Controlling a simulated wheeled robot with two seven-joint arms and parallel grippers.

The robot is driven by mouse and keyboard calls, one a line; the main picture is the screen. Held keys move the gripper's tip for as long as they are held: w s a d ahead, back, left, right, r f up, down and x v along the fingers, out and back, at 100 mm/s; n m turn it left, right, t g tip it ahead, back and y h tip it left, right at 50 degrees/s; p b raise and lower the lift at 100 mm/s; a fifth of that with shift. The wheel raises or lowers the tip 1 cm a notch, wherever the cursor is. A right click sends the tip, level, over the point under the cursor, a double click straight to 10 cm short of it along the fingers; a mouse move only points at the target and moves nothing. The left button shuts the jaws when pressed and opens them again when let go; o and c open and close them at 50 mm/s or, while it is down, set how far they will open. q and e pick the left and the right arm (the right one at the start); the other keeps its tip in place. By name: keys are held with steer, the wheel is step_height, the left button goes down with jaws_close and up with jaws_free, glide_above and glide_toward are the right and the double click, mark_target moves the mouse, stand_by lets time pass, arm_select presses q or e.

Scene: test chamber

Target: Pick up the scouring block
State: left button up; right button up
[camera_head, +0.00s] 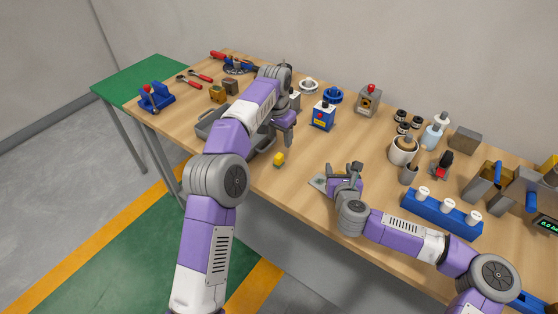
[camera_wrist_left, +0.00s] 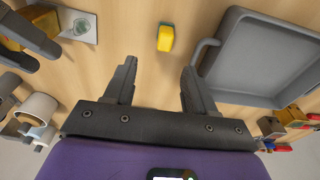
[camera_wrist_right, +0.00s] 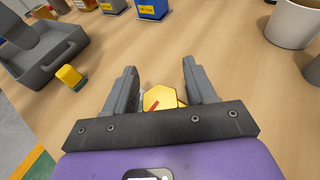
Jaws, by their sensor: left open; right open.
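The scouring block (camera_head: 278,159) is a small yellow block with a green layer, lying on the workbench near its front edge. In the left wrist view the block (camera_wrist_left: 165,38) lies on bare wood beyond the fingertips, roughly between their lines. My left gripper (camera_wrist_left: 157,68) is open and empty, above the table beside the grey tray. In the right wrist view the block (camera_wrist_right: 71,77) is to the left, outside the fingers. My right gripper (camera_wrist_right: 159,68) is open; a gold hexagonal piece with a red mark (camera_wrist_right: 160,98) shows between its fingers, apparently not gripped.
The grey tray (camera_wrist_left: 235,48) with a handle lies close beside the block. A flat plate with a round mark (camera_wrist_left: 78,26) lies on its other side. A blue box (camera_head: 323,115), cups (camera_head: 402,150) and a blue rack (camera_head: 440,212) stand further off. The wood around the block is clear.

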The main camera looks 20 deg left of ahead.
mark_target(279, 155)
arm_select(q)
steer(key=f, duration=0.5)
steer(key=shift+w, duration=0.3)
steer(key=shift+w+a+f, duration=0.1)
steer(key=shift+a+f, duration=0.05)
steer(key=shift+f, duration=1.25)
steer(key=shift+w+a+f, duration=0.1)
steer(key=shift+f, duration=1.25)
steer(key=shift+c, duration=0.4)
jaws_close()
